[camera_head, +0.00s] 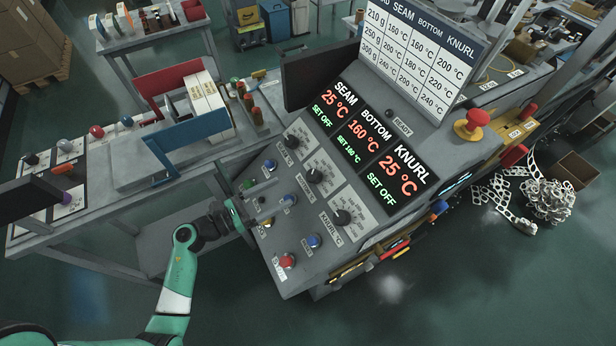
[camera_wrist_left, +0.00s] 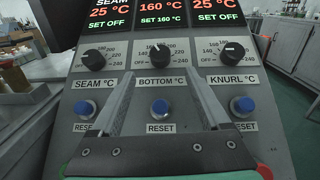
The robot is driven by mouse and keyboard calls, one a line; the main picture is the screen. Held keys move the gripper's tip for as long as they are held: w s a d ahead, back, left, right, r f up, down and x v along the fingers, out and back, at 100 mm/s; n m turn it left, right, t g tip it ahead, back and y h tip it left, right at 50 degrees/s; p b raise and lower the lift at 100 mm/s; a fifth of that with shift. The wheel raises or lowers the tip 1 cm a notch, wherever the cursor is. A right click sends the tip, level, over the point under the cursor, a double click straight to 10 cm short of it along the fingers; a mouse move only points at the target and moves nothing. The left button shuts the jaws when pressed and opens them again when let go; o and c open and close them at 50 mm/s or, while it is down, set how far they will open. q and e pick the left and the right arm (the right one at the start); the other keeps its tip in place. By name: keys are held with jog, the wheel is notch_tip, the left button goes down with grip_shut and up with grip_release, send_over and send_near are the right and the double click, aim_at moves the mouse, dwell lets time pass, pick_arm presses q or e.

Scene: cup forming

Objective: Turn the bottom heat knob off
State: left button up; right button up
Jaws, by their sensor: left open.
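The bottom heat knob (camera_head: 314,175) is a black dial in the middle of three on the sloped grey panel. In the left wrist view the bottom knob (camera_wrist_left: 160,53) has its pointer mark up and slightly left, away from OFF. The display (camera_head: 362,127) reads BOTTOM 160 °C, SET 160 °C; seam and knurl read 25 °C, SET OFF. My left gripper (camera_head: 262,207) is at the panel's left side, short of the knob. In the left wrist view its open fingers (camera_wrist_left: 160,78) are spread either side of the BOTTOM label, with nothing between the tips. My right gripper is not in view.
The seam knob (camera_wrist_left: 95,57) and knurl knob (camera_wrist_left: 233,50) flank the bottom knob. Blue reset buttons (camera_wrist_left: 160,108) sit below the knobs. A red button (camera_head: 287,260) is at the panel's lower corner. A red emergency stop (camera_head: 476,119) stands right of the display.

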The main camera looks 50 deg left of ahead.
aim_at(310, 177)
pick_arm(q)
jog(key=w, duration=0.3)
jog(key=w+d, duration=0.1)
jog(key=w, duration=0.2)
jog(key=w+d, duration=0.1)
jog(key=w, duration=0.2)
jog(key=shift+w+b, duration=0.35)
jog(key=shift+w, duration=0.05)
grip_shut()
